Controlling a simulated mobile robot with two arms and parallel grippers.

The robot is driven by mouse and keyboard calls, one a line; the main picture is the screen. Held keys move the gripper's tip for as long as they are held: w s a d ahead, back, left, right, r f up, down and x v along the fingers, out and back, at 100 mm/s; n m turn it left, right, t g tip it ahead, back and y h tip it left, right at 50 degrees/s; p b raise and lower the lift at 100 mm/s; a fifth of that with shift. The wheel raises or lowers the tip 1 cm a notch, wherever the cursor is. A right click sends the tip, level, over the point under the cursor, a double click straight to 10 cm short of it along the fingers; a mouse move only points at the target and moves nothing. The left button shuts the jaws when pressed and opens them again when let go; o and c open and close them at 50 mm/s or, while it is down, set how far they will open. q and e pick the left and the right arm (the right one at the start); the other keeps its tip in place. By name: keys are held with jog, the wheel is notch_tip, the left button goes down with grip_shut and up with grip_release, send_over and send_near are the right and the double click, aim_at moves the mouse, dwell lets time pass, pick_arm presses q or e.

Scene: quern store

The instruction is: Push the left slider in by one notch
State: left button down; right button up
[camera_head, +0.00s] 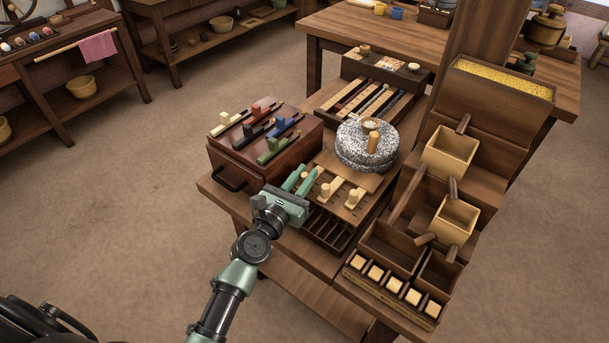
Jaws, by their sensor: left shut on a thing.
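A light wooden slider board (341,212) with rows of dark notches lies in front of the round stone quern (366,145). Two pale sliders with upright round knobs show on it, a middle one (325,190) and a right one (353,198). My left gripper (305,179), with green fingers, reaches to the board's left side. It is shut on the left slider there, which the fingers and palm mostly hide. How far in that slider sits cannot be told. My right gripper is not in view.
A dark red box (253,170) with coloured blocks on rails and a black handle stands close left of my gripper. Wooden hoppers and bins (448,152) stand to the right. A rack of coloured strips (372,100) is behind the quern. Open floor lies left.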

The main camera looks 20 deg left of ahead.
pick_arm(q)
jog(key=shift+w, duration=0.15)
jog(key=shift+w+d+f, duration=0.1)
jog(key=shift+w+d, duration=0.1)
jog(key=shift+w, duration=0.35)
jog(key=shift+w+d, duration=0.2)
jog(key=shift+w, duration=0.3)
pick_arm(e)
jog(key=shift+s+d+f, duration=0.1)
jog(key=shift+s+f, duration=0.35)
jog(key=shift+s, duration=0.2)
pick_arm(q)
jog(key=c, duration=1.3)
grip_release()
jog(key=shift+s, duration=0.1)
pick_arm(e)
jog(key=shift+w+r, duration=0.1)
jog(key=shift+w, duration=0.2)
